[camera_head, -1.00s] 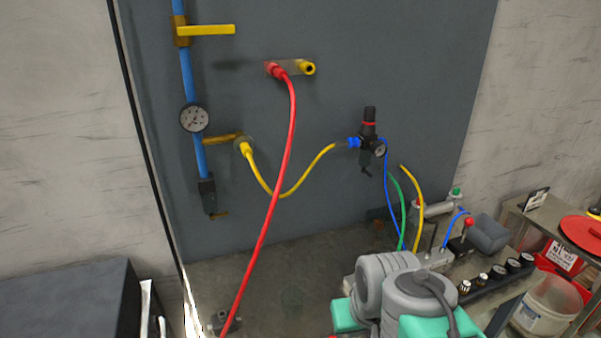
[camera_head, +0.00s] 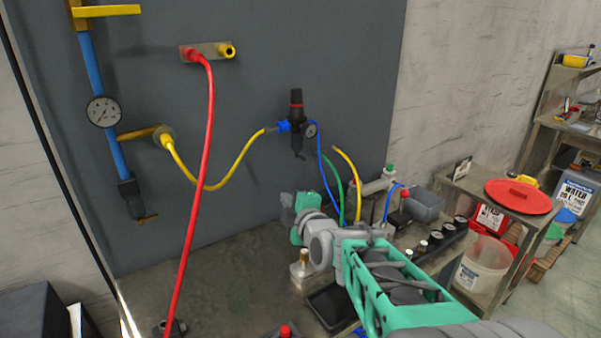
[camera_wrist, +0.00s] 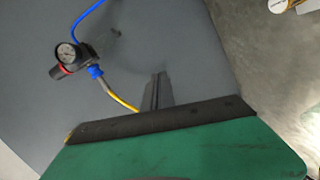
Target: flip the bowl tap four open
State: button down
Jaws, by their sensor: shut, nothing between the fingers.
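The filter-regulator (camera_head: 297,125), a black body with a red ring and a round gauge, is on the grey wall panel. A small dark lever shows under its bowl (camera_head: 301,154); I cannot read a number on it. The regulator also shows in the wrist view (camera_wrist: 72,58), with its blue fitting and yellow hose. A second small tap (camera_head: 147,218), brass-coloured, hangs under the blue pipe at left. My gripper (camera_head: 288,207) is below the regulator and apart from it. In the wrist view its fingers (camera_wrist: 157,92) are together and empty, with the regulator to their upper left.
A red hose (camera_head: 201,160) crosses in front of the panel at left, and a yellow hose (camera_head: 222,182) sags to the regulator. Blue, green and yellow tubes (camera_head: 343,165) run close to my gripper. Bench fittings (camera_head: 302,268) stand below my arm. The panel between the hoses is clear.

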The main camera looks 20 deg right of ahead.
jog(key=d+r, duration=0.1)
jog(key=w+d+n+t, duration=0.1)
jog(key=d+r+n+t+h, duration=0.1)
jog(key=shift+w+d+r, duration=0.15)
jog(key=shift+d+r, duration=0.15)
jog(key=shift+r, duration=0.05)
jog(key=p, duration=0.4)
send_near(300, 156)
jog(key=w+a, duration=0.5)
jog(key=w, duration=0.1)
jog(key=shift+w+d+f+p, duration=0.1)
jog(key=shift+d+f+p, duration=0.15)
jog(key=shift+d, duration=0.75)
jog(key=shift+w+d+f+p, duration=0.1)
jog(key=shift+d+f+p, duration=0.1)
jog(key=shift+d, duration=0.8)
jog(key=shift+b, duration=0.35)
